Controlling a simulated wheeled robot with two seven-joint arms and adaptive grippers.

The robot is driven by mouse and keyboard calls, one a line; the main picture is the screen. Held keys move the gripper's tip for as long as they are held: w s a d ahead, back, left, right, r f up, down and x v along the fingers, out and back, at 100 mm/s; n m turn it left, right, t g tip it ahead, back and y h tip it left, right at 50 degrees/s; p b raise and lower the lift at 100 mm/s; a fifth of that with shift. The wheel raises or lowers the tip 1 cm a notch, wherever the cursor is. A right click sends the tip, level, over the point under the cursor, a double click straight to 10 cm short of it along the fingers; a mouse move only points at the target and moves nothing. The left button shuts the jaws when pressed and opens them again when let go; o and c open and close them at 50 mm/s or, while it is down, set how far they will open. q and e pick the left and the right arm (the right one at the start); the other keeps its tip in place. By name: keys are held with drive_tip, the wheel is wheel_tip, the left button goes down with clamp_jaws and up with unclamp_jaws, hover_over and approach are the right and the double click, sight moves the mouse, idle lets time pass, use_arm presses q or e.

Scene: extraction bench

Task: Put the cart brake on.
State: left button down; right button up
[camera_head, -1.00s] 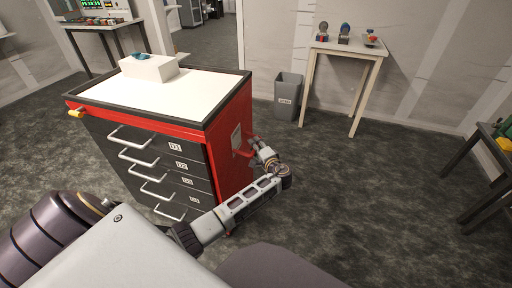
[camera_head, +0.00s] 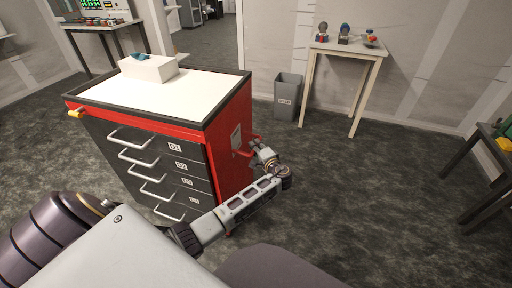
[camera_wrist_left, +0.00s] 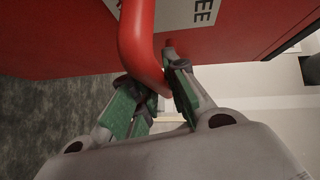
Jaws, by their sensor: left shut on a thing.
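The red cart (camera_head: 215,128) has a white top, a dark rim and several dark drawers with pale handles. On its right side is a red bar handle (camera_head: 242,154) below a pale label; the handle also shows in the left wrist view (camera_wrist_left: 139,40). My left gripper (camera_head: 257,146) is at that side, its green-padded fingers (camera_wrist_left: 155,88) shut on the red handle. A yellow-tipped part (camera_head: 75,113) sticks out at the cart's left front corner; I cannot tell whether it is the brake. My right gripper is not in view.
A white box (camera_head: 150,69) with a teal item stands on the cart top. A grey bin (camera_head: 287,97) and a small table (camera_head: 345,50) stand behind right. A dark table (camera_head: 478,165) is at the right edge. The carpet between is clear.

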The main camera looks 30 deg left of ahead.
use_arm(q)
drive_tip(key=shift+a+f+b, duration=0.15)
drive_tip(key=shift+f+b, duration=0.05)
drive_tip(key=shift+b, duration=0.15)
drive_tip(key=shift+f+m+y, duration=0.2)
drive_tip(key=shift+m+y, duration=0.1)
drive_tip(key=shift+y, duration=0.1)
drive_tip(key=shift+s+a+f+m+t+y+b, duration=0.1)
drive_tip(key=shift+a+f+m+t+y+b, duration=0.2)
drive_tip(key=shift+f+b, duration=0.45)
drive_tip(key=shift+s+a+f+m+t+y+b, duration=0.1)
drive_tip(key=shift+f+m+t+y+b, duration=0.25)
drive_tip(key=shift+b, duration=0.55)
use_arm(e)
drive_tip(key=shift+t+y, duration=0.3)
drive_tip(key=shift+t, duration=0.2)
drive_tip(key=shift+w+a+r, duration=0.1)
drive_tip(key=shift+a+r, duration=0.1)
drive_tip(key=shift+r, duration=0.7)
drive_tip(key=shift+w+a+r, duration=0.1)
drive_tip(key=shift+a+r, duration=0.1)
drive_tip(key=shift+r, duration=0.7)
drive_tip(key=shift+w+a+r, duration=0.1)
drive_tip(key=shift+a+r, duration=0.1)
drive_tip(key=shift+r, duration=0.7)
use_arm(q)
drive_tip(key=shift+f, duration=0.15)
drive_tip(key=c, duration=1.4)
unclamp_jaws()
drive_tip(key=shift+d, duration=0.1)
